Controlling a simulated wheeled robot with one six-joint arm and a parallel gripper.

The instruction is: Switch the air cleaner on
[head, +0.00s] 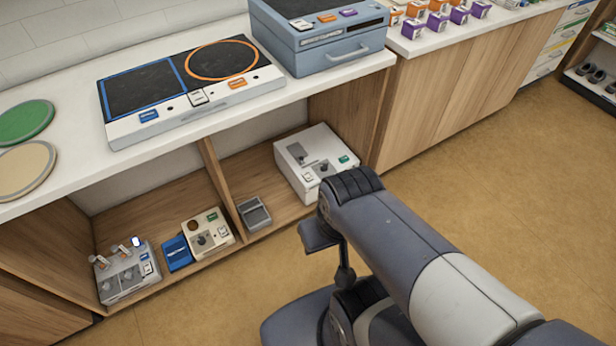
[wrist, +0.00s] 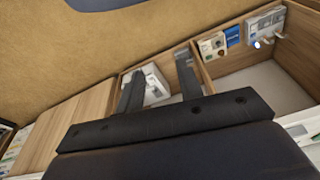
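No readable label shows which unit is the air cleaner. A white box-shaped unit (head: 296,152) with a grey panel, a dark knob or lever and a small green label sits in the right lower shelf bay. It also shows in the wrist view (wrist: 155,88), between and beyond my fingers. A cream unit (head: 199,243) with a dark round knob and a green label sits in the left bay, beside a grey unit (head: 122,281) with several knobs and small upright parts. My gripper (wrist: 158,80) is open and empty, its fingers apart. In the head view my arm mostly hides it.
A blue box (head: 177,253) and a small grey box (head: 254,214) stand on the shelf. The counter above holds a two-panel unit (head: 190,92) and a blue-grey case (head: 318,40) with a handle. A wooden divider (head: 221,180) separates the bays. Floor at right is clear.

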